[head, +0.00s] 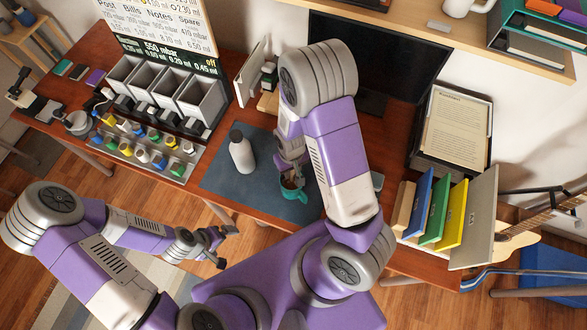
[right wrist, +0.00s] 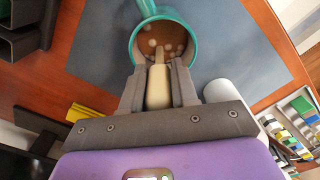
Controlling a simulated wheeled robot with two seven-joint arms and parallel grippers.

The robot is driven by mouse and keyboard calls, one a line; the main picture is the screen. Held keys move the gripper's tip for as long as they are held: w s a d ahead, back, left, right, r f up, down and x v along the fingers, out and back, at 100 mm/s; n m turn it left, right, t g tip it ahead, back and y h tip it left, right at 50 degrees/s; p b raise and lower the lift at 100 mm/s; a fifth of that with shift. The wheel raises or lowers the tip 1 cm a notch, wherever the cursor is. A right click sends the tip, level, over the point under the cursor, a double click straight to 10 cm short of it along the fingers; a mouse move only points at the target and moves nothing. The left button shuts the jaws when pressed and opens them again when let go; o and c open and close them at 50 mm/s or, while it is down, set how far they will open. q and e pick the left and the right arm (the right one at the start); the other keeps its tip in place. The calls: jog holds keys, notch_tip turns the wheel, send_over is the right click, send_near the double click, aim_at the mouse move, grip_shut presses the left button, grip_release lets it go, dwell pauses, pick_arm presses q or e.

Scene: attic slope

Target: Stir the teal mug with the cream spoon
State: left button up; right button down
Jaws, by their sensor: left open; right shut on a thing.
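The teal mug (head: 294,192) stands upright on the blue-grey mat in the head view, partly hidden by my right arm. In the right wrist view the mug (right wrist: 133,45) holds a brown drink with pale blobs on it. My right gripper (right wrist: 158,75) is shut on the cream spoon (right wrist: 158,88). The spoon's far end reaches into the mug's mouth, over or in the drink; its tip is hard to make out. My right gripper (head: 290,165) is just above the mug in the head view. My left gripper (head: 222,240) is open and empty, off the desk's front edge.
A white bottle with a dark cap (head: 241,153) stands on the mat (head: 225,178) left of the mug. A panel of coloured knobs (head: 150,145) and grey bins (head: 200,98) are further left. Upright books (head: 437,212) and a paper tray (head: 455,130) stand on the right.

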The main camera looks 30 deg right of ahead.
jog(key=shift+w+a, duration=0.15)
jog(key=shift+a, duration=0.15)
jog(key=shift+a, duration=0.5)
jog(key=shift+s, duration=0.2)
jog(key=shift+s+a, duration=0.25)
jog(key=shift+s, duration=0.2)
jog(key=shift+s+d, duration=0.2)
jog(key=shift+s, duration=0.35)
